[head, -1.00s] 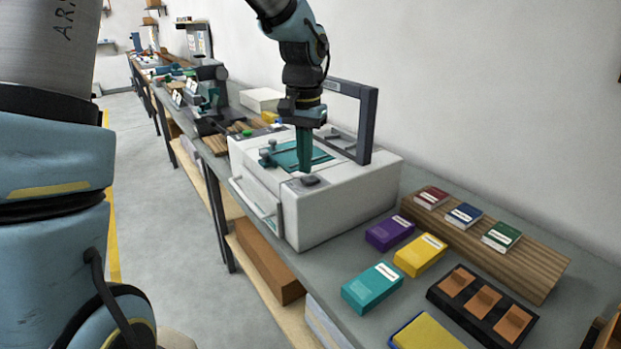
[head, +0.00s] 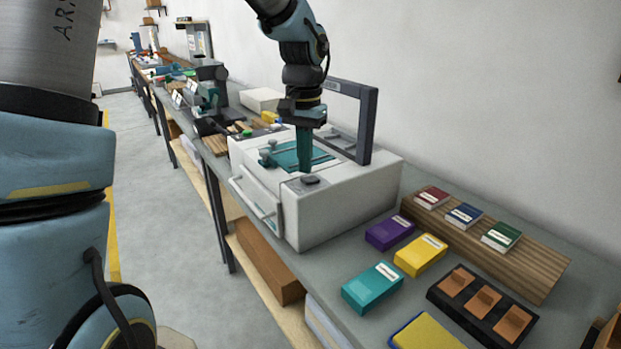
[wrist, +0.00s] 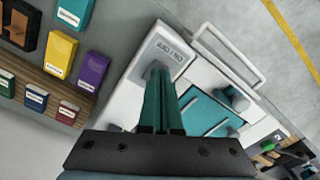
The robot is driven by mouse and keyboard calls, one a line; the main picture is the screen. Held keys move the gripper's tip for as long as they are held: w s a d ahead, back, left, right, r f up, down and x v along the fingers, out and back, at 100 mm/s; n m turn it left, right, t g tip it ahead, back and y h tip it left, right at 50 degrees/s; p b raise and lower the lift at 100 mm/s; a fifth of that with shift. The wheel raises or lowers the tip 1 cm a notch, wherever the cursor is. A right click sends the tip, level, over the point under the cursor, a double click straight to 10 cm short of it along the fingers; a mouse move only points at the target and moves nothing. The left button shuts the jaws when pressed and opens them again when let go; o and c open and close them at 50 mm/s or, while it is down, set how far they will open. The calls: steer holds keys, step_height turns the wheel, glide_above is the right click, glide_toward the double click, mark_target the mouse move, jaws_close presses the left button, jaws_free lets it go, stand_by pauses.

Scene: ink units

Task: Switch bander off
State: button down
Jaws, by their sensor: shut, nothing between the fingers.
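The bander (head: 330,205) is a white box-shaped machine with a teal bed and a dark grey arch, standing on the grey bench. Its dark switch (head: 311,180) sits on a grey panel at the front corner. In the wrist view the panel (wrist: 167,48) carries lettering that seems to read ON / OFF. My gripper (head: 304,172) is shut and empty, pointing down just behind the switch. In the wrist view its teal fingertips (wrist: 158,72) cover most of the switch. Whether they touch it, and the switch's position, I cannot tell.
Purple (head: 390,233), yellow (head: 420,255) and teal (head: 372,287) boxes lie right of the bander. A wooden rack (head: 490,245) holds three small labelled boxes. A black tray (head: 482,305) with orange-brown pads is in front. The bander's arch (head: 367,120) rises close behind my gripper.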

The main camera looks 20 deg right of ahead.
mark_target(305, 180)
steer(key=shift+f+b, duration=0.85)
steer(key=shift+f, duration=0.45)
steer(key=shift+a+f, duration=0.1)
step_height(305, 180, up, 7)
steer(key=p, duration=0.6)
steer(key=s+a+f+n, duration=0.1)
steer(key=a+n, duration=0.3)
steer(key=a, duration=1)
steer(key=s+a+f+n+t+b, duration=0.1)
steer(key=a+f+n, duration=0.3)
steer(key=a, duration=1)
steer(key=shift+s+a+f, duration=0.15)
steer(key=shift+s+a, duration=0.15)
steer(key=shift+s, duration=0.2)
